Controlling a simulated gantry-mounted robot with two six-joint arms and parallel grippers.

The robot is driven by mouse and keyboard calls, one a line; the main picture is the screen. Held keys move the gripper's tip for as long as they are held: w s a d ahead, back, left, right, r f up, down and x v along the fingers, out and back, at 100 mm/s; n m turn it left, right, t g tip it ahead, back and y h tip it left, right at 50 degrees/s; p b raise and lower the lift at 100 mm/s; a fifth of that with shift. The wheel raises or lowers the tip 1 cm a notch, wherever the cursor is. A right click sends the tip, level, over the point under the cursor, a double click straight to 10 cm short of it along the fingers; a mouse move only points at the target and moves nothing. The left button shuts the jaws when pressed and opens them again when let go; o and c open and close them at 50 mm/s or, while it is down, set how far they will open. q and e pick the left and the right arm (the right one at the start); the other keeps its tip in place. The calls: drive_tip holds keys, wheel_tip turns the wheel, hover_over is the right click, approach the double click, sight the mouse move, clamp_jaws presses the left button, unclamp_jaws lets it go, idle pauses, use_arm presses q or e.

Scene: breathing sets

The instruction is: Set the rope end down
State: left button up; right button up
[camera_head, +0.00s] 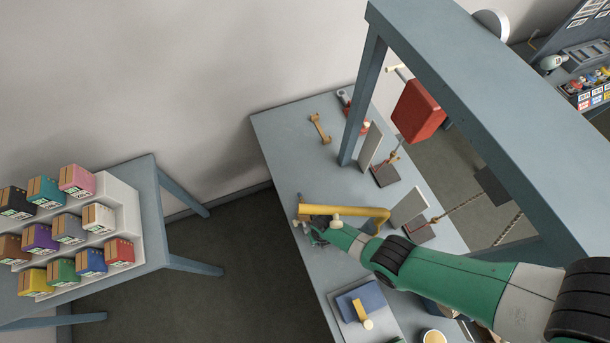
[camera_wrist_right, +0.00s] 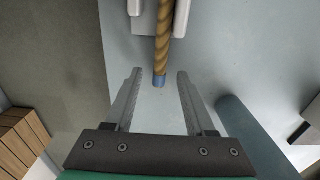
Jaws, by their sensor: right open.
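In the right wrist view the brown twisted rope (camera_wrist_right: 162,40) comes down from the top edge between two white prongs (camera_wrist_right: 182,18). Its blue-tipped end (camera_wrist_right: 159,81) lies between my right gripper's fingers, with a gap on each side. My right gripper (camera_wrist_right: 160,90) is open and not touching the rope end. Whether the tip rests on the grey surface or hangs just above it, I cannot tell. In the head view my right gripper (camera_head: 312,234) is low over the table's left edge, beside a yellow bar (camera_head: 345,211); the rope end cannot be made out there. My left gripper is not in view.
A side rack (camera_head: 125,210) holds several coloured boxes.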

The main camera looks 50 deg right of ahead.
drive_tip(key=shift+c, duration=0.2)
clamp_jaws()
drive_tip(key=shift+r, duration=0.15)
idle(0.3)
